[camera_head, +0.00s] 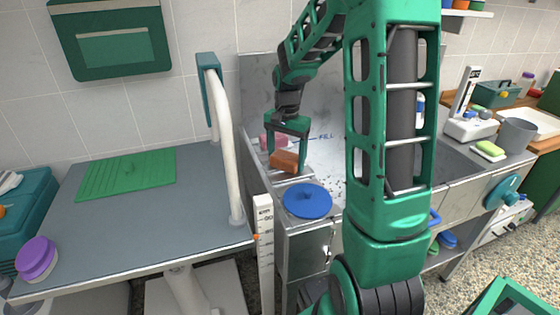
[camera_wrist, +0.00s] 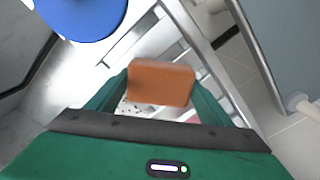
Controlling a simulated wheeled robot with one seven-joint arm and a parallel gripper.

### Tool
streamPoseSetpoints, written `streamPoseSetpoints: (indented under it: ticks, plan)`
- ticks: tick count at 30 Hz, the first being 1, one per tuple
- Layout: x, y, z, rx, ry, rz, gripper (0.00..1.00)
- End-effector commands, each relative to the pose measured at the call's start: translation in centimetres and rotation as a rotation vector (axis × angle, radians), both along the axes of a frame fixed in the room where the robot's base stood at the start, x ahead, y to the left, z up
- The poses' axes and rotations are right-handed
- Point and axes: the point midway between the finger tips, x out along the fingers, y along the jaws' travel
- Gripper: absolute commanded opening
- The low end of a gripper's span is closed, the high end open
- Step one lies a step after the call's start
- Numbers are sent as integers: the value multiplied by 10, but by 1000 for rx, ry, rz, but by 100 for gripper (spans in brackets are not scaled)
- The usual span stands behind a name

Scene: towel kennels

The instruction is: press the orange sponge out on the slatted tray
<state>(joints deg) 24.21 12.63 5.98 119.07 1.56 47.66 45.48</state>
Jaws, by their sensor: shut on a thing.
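The orange sponge (camera_head: 284,161) is held between the fingers of my gripper (camera_head: 286,158), over the left part of the metal sink unit. In the wrist view the sponge (camera_wrist: 160,83) sits between both green fingers. The slatted tray (camera_head: 291,178) lies under it; in the wrist view its pale bars (camera_wrist: 205,55) run behind the sponge. I cannot tell whether the sponge touches the slats. A pink sponge (camera_head: 272,141) lies just behind the gripper, and a bit of pink shows below the orange sponge in the wrist view.
A blue round lid (camera_head: 307,200) is in front of the tray. A white curved rail (camera_head: 225,140) stands to the left, by a grey table (camera_head: 195,225) with a green mat (camera_head: 127,175). A scale (camera_head: 470,125), a green-yellow sponge (camera_head: 490,148) and a grey cup (camera_head: 516,135) stand at the right.

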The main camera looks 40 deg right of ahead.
Motion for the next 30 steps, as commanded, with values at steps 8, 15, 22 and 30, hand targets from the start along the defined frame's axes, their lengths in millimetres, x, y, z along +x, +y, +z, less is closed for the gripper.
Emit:
streamPoseSetpoints:
  ticks: [8, 15, 22, 30]
  plan:
    - [-1, 1, 0, 1, 4, 0, 52]
    - [0, 0, 15, 0, 1, 0, 52]
    - [0, 0, 31, -1, 0, 0, 52]
    - [0, 0, 50, 0, 0, 0, 52]
